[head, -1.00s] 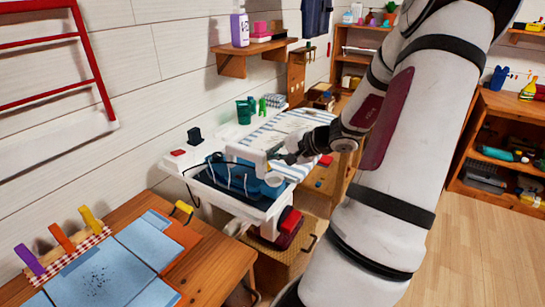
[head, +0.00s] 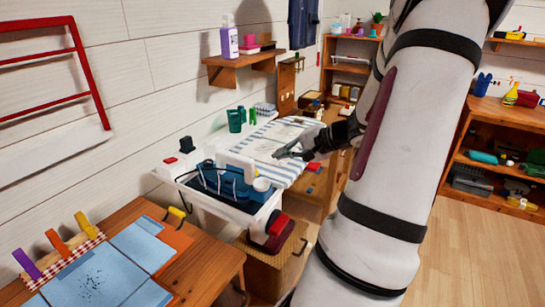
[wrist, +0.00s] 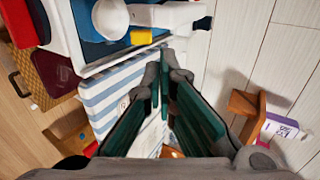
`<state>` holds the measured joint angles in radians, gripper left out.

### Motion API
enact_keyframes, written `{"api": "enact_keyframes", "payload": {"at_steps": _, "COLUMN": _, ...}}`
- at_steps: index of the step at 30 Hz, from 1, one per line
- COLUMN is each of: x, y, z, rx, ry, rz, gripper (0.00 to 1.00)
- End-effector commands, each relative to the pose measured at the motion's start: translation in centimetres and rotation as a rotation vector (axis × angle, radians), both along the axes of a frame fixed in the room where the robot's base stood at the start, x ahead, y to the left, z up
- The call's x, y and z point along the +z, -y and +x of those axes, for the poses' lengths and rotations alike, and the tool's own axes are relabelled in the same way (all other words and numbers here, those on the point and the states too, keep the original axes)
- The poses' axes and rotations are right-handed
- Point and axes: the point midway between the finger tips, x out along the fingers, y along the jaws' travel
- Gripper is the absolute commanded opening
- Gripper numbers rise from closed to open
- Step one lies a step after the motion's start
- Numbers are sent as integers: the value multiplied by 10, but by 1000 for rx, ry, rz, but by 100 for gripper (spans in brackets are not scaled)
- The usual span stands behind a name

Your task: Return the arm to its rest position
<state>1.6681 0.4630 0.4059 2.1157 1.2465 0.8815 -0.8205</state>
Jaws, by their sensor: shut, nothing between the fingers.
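My gripper (head: 290,150) is shut and empty.
A white tub (head: 205,197) with blue contents stands left of the cloth. A wooden wall shelf (head: 240,64) holds a purple-labelled bottle (head: 229,40). A wooden table (head: 205,255) is at front left. The floor (head: 475,250) at right is clear.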

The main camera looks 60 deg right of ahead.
Motion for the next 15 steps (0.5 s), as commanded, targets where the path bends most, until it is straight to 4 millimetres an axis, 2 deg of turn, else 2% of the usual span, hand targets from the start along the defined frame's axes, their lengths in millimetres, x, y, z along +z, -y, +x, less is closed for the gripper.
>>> {"api": "enact_keyframes", "payload": {"at_steps": 6, "x": 17, "y": 3, "z": -28, "rx": -1, "ry": 0, "rz": -2, "gripper": 0}}
{"api": "enact_keyframes", "payload": {"at_steps": 15, "x": 22, "y": 3, "z": -38, "rx": -1, "ry": 1, "rz": 1, "gripper": 0}}
